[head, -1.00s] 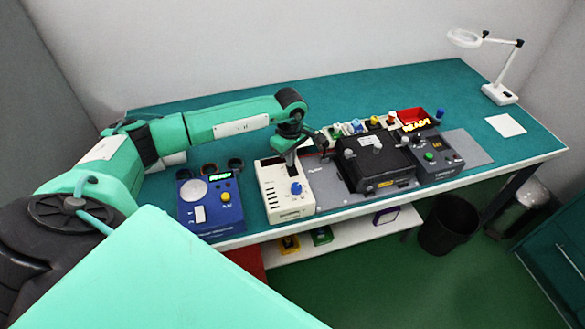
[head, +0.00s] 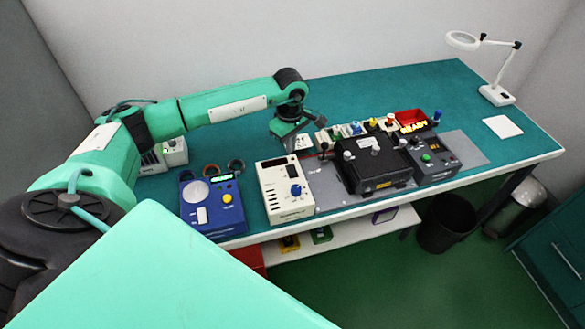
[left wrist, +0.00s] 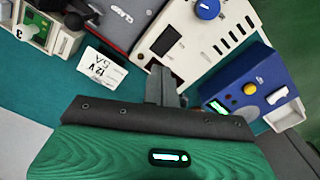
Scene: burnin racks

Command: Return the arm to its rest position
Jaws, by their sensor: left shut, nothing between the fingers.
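My left arm reaches in from the left in the head view. Its left gripper (head: 287,143) hangs above the table, behind the cream instrument with a blue knob (head: 287,190), and is apart from it. In the left wrist view the left gripper's fingers (left wrist: 163,85) are together with nothing between them. The cream instrument (left wrist: 187,32) and a blue instrument (left wrist: 252,88) lie beyond the fingers. My right gripper is not in view.
The blue instrument (head: 211,204) stands left of the cream one. A black unit (head: 376,165) sits on a grey mat (head: 326,185). A red bin (head: 412,117) and a magnifier lamp (head: 494,92) stand further right. The table's back strip (head: 370,90) is clear.

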